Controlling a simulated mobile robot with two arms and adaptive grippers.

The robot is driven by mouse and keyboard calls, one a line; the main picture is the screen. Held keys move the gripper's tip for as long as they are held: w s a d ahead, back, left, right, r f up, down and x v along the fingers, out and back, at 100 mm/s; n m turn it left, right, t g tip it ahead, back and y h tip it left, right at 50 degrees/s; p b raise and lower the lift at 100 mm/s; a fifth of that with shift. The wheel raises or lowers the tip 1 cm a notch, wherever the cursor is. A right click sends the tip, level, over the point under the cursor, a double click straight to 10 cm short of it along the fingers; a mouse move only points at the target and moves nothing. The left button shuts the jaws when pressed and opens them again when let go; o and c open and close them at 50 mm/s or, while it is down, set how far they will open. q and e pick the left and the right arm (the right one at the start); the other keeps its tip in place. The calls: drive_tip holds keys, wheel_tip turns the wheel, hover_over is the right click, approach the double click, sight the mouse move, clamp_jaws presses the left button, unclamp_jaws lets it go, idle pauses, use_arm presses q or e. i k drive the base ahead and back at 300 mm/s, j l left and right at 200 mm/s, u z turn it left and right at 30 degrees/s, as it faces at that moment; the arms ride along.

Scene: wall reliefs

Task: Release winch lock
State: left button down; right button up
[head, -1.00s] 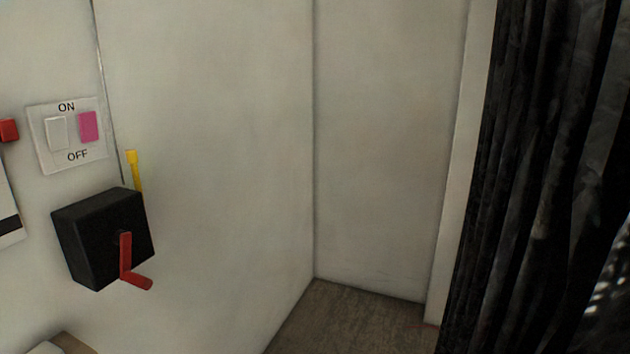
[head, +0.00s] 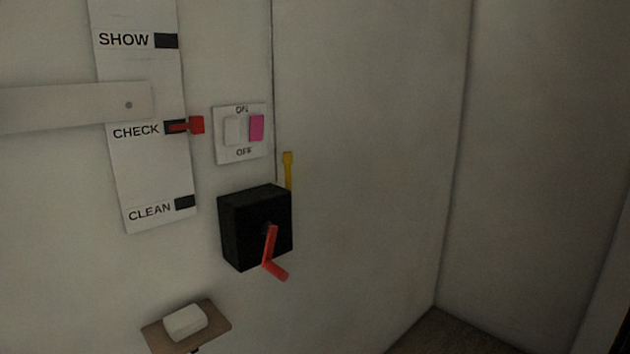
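A black winch box (head: 245,228) is fixed to the white wall near the middle of the head view. A red crank handle (head: 271,250) sticks out of its front and hangs downward, its grip bent toward the lower right. A yellow lever (head: 288,170) stands upright at the box's top right edge; its lower part is hidden behind the box. A thin dark cable (head: 274,80) runs up the wall from behind the box. Neither of my grippers shows in this view.
A switch plate marked ON and OFF (head: 240,151) with a white and a pink switch sits above the box. A SHOW, CHECK, CLEAN panel (head: 140,165) has a red peg (head: 196,125) at CHECK. A small shelf (head: 216,323) holds a white block (head: 186,321). The right wall is bare.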

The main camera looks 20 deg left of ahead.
sight(286, 156)
drive_tip(key=k+j, duration=0.35)
drive_tip(key=j, duration=0.2)
drive_tip(key=k+j, duration=0.35)
drive_tip(key=j, duration=0.15)
drive_tip(key=j+z, duration=0.05)
